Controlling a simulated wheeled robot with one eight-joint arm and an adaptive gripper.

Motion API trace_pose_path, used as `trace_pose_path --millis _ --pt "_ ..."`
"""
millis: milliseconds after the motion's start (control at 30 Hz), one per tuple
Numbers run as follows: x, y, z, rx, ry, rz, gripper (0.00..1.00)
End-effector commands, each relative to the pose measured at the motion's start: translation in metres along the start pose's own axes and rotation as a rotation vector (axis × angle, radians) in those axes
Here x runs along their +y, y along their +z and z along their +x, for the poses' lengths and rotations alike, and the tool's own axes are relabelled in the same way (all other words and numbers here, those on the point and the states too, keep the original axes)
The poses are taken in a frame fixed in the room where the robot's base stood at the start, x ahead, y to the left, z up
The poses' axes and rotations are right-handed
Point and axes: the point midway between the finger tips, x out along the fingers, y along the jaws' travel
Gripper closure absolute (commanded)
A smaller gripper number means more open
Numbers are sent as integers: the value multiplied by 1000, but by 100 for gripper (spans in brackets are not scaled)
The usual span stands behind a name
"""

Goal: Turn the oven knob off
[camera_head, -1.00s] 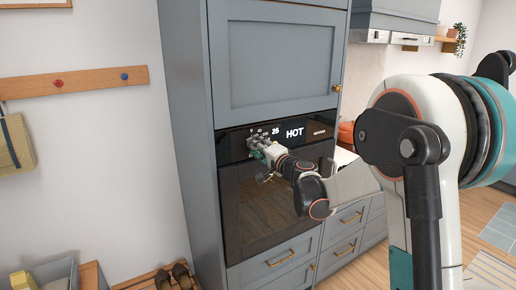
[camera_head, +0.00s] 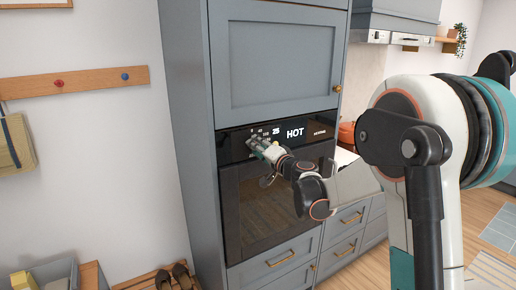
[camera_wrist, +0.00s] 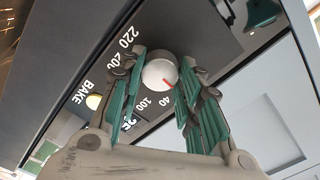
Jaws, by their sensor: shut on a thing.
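The oven knob (camera_wrist: 160,73) is a round, pale knob with a red pointer mark. In the wrist view it sits between my green-padded fingers, and the mark points down and right, near the printed 40. My gripper (camera_wrist: 164,66) is shut on the knob, one finger on each side. In the head view my gripper (camera_head: 262,147) is at the left part of the black oven panel and hides the knob. The oven (camera_head: 262,205) has a dark glass door. Its panel display (camera_head: 294,132) reads HOT.
A pale round button (camera_wrist: 93,102) lies beside the word BAKE. A grey cabinet door (camera_head: 275,55) is above the oven and drawers (camera_head: 287,262) are below. A peg rail (camera_head: 80,82) is on the left wall. Shoes (camera_head: 172,277) stand low at left.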

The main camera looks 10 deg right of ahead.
Motion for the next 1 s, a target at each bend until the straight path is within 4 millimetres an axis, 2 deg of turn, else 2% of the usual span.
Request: trace_pose_path --millis 33,100,133,433,567,667,1000 --pt "1 -1 0 2 1 0 66" --pt "0 -1 0 2 1 0 50" --pt "0 -1 0 2 1 1 47" --pt "0 -1 0 1 1 1 47" --pt "0 -1 -7 2 1 2 47" --pt "0 -1 -21 3 1 2 47" --pt "0 -1 -88 3 2 1 47"
